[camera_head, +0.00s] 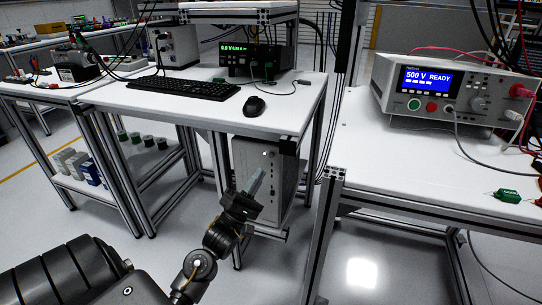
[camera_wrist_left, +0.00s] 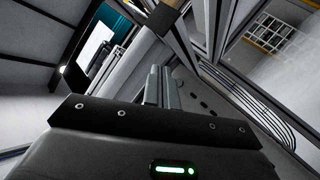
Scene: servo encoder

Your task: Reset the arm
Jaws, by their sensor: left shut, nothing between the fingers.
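In the left wrist view the closed fingers (camera_wrist_left: 161,86) also show, with nothing held. My right gripper is in neither view.
The left bench (camera_head: 205,107) carries a black keyboard (camera_head: 182,87), a mouse (camera_head: 254,106) and a black meter (camera_head: 257,60). The right bench (camera_head: 390,152) carries a tester reading 500 V READY (camera_head: 445,92) and a green part (camera_head: 507,196). A metal post (camera_head: 325,225) stands right of my gripper.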

